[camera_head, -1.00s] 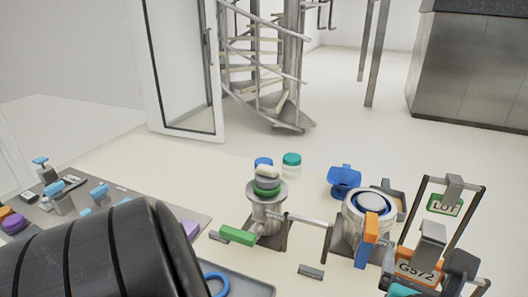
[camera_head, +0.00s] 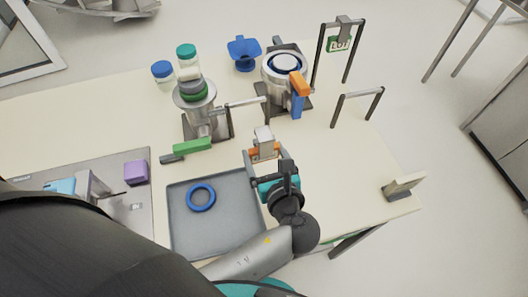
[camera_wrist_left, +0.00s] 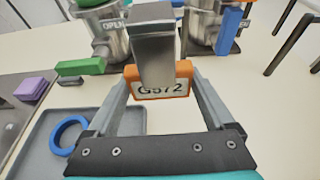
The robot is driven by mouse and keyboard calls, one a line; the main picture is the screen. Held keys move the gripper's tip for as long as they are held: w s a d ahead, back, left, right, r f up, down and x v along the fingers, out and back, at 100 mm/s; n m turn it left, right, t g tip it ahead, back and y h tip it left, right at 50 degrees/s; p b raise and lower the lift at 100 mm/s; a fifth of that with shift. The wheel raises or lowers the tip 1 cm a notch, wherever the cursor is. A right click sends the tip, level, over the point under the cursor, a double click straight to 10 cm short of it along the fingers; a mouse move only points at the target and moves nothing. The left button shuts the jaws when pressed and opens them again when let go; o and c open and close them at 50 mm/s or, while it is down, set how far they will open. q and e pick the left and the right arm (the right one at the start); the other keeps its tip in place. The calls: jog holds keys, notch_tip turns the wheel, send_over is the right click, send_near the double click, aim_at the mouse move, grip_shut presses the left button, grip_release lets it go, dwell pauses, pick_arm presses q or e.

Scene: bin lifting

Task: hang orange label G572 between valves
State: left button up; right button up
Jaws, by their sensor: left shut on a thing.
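The orange label G572 (camera_head: 254,153) hangs from a grey clip (camera_head: 264,138). My left gripper (camera_head: 263,156) is shut on it, above the table. In the left wrist view the label (camera_wrist_left: 144,91) faces the camera between the fingers (camera_wrist_left: 160,88), the clip (camera_wrist_left: 152,50) covering part of its text. The left valve (camera_head: 198,97) has a green handle (camera_head: 192,146). The right valve (camera_head: 270,70) has a blue and orange handle (camera_head: 297,103). A metal rail (camera_head: 244,103) spans between them, behind the held label and apart from it. My right gripper is not in view.
A grey tray (camera_head: 225,225) with a blue ring (camera_head: 201,197) lies left of my gripper. A green LOT label (camera_head: 340,44) hangs on a rack at the back right. An empty rack (camera_head: 359,94) stands before it.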

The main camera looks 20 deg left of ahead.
pick_arm(q)
jog(key=shift+s+d+f, duration=0.15)
jog(key=shift+s+f, duration=0.15)
jog(key=shift+f, duration=0.2)
jog(key=shift+s+d+f, duration=0.15)
jog(key=shift+s+f, duration=0.15)
jog(key=shift+f, duration=0.2)
jog(key=shift+w+a+b, duration=0.55)
jog(key=shift+w+a, duration=0.4)
jog(key=shift+w, duration=0.3)
jog(key=shift+w+a+b, duration=0.6)
jog(key=shift+w+a, duration=0.4)
jog(key=shift+w, duration=0.3)
jog(key=shift+w+a+b, duration=0.55)
jog(key=shift+w+a, duration=0.4)
jog(key=shift+w, duration=0.3)
jog(key=shift+w+a+b, duration=0.65)
jog(key=shift+w+a, duration=0.15)
jog(key=shift+w, duration=0.25)
jog(key=shift+w+a+b, duration=0.6)
jog(key=shift+w+b, duration=0.1)
jog(key=shift+w, duration=0.1)
jog(key=shift+w+a+b, duration=0.6)
jog(key=shift+w+b, duration=0.05)
jog(key=shift+w, duration=0.1)
jog(key=shift+d+f, duration=0.1)
jog(key=shift+f, duration=0.65)
jog(key=shift+s, duration=0.1)
jog(key=o, duration=1.2)
